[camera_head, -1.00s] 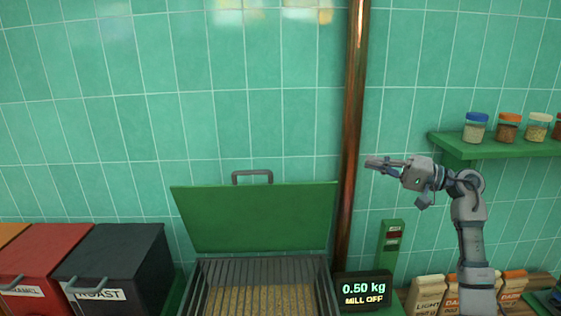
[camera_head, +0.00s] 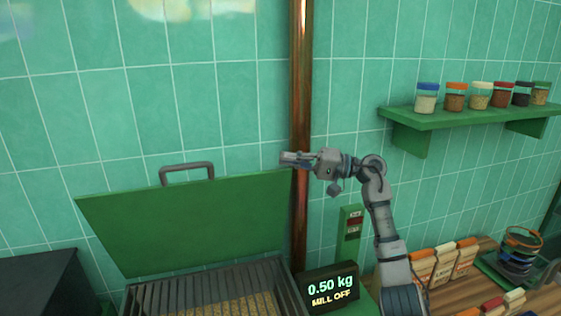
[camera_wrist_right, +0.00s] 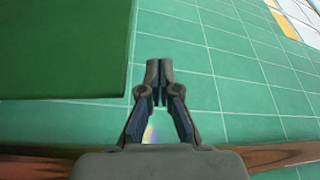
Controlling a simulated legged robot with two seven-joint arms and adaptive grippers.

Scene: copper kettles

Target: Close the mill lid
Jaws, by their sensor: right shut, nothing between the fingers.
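The mill (camera_head: 146,300) stands at the lower middle of the head view, with its green lid (camera_head: 190,222) open and tilted up toward the tiled wall. A grey handle (camera_head: 187,167) sits on the lid's top edge. Grain (camera_head: 235,306) shows in the mill's grey ribbed hopper. My right gripper (camera_head: 283,159) is shut and empty, pointing left, just above the lid's upper right corner in the picture. In the right wrist view, the shut fingers (camera_wrist_right: 159,68) are to the right of the lid (camera_wrist_right: 62,45), with a gap between them. My left gripper is not in view.
A copper pipe (camera_head: 301,85) runs vertically behind my right gripper. A display (camera_head: 331,289) reads "0.50 kg MILL OFF". A green switch box (camera_head: 350,238) is on the wall. A green shelf (camera_head: 455,117) holds several jars. A dark bin (camera_head: 40,283) stands at left.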

